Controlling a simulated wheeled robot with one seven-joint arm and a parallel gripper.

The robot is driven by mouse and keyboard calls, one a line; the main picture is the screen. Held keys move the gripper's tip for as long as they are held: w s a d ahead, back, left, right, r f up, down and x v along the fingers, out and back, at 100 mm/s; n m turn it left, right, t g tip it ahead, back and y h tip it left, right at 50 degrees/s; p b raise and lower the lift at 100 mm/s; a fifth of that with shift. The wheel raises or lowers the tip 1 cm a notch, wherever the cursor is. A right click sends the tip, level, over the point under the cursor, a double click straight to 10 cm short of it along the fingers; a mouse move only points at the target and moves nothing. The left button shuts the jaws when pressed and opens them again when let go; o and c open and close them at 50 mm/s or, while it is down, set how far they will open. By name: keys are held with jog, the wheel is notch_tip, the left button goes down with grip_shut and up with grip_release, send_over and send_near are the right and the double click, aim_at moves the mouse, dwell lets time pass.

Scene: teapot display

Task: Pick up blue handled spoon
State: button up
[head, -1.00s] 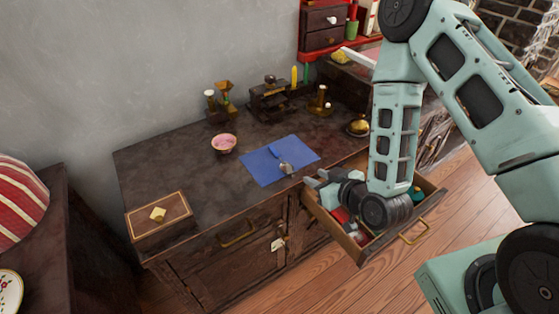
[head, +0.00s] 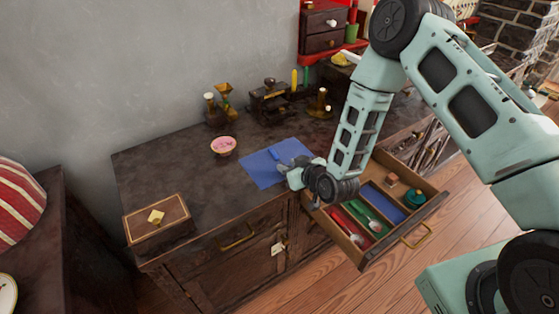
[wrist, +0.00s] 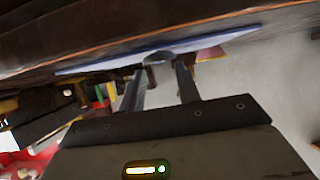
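The blue handled spoon (head: 275,154) lies on a blue cloth (head: 258,172) on the dark cabinet top. In the head view its blue handle shows, and its metal bowl is largely hidden by my gripper (head: 297,168). My gripper is low at the cloth's right front edge, beside the bowl end. In the wrist view the picture is upside down, with the cloth (wrist: 215,38) across the top. There the two fingers of my gripper (wrist: 160,70) stand apart, with a rounded grey shape, likely the spoon's bowl, beyond the gap. I cannot tell whether they touch it.
An open drawer (head: 363,264) below my arm holds red and green handled spoons and other small things. A pink bowl (head: 223,146), a wooden box (head: 157,222) and brass pieces (head: 320,102) stand on the cabinet. The front middle of the top is clear.

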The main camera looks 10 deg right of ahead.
aim_at(280, 161)
jog(key=shift+x, duration=1.65)
jog(key=shift+r, duration=0.2)
grip_shut()
